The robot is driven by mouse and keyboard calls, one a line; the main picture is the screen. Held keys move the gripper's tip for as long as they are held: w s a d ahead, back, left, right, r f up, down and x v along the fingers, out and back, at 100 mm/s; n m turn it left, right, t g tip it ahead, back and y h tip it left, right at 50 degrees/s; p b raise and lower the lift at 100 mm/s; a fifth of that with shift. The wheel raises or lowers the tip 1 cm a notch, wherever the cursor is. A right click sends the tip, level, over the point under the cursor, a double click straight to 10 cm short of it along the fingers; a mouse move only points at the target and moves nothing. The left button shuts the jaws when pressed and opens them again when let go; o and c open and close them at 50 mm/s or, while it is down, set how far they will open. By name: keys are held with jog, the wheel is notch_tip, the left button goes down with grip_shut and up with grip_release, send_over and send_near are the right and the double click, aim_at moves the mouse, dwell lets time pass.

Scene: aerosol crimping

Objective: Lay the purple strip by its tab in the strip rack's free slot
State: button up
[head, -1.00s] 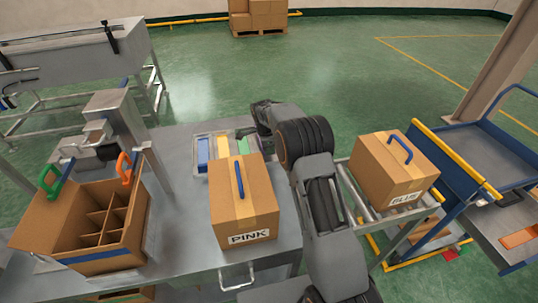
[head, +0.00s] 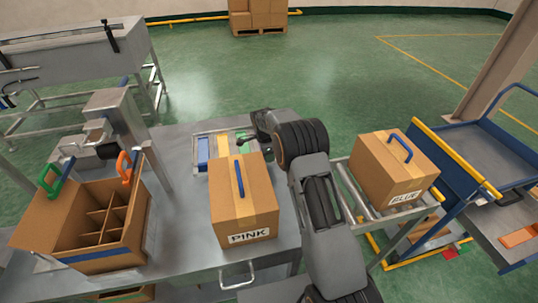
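The strip rack (head: 196,154) lies on the grey bench behind the PINK carton, which hides its near part. A blue strip (head: 203,152), a yellow strip (head: 223,146) and a green strip (head: 242,146) show in it from left to right. My gripper (head: 243,141) is low at the rack's right end, its dark tip over the green area. My gripper and wrist cover part of that end. The fingers are too small and dark to tell open from shut. I cannot make out a purple strip or its tab, nor which slot is free.
The closed PINK carton (head: 243,205) with a blue handle stands just in front of the rack. An open divided carton (head: 95,225) and a grey press (head: 125,125) stand to the left. A BLUE carton (head: 395,170) sits on the roller conveyor (head: 352,190) at right.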

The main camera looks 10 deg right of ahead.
notch_tip(320, 180, up, 12)
jog(key=a, duration=0.1)
jog(key=s+r+n, duration=0.4)
jog(key=s+r, duration=0.2)
jog(key=s, duration=0.1)
jog(key=s+n+t+y, duration=0.1)
jog(key=s+n+t, duration=0.2)
jog(key=s+n, duration=1.1)
jog(key=s, duration=1.1)
jog(key=shift+s+d+t+y, duration=0.3)
jog(key=shift+s+d, duration=0.1)
jog(key=shift+r, duration=0.1)
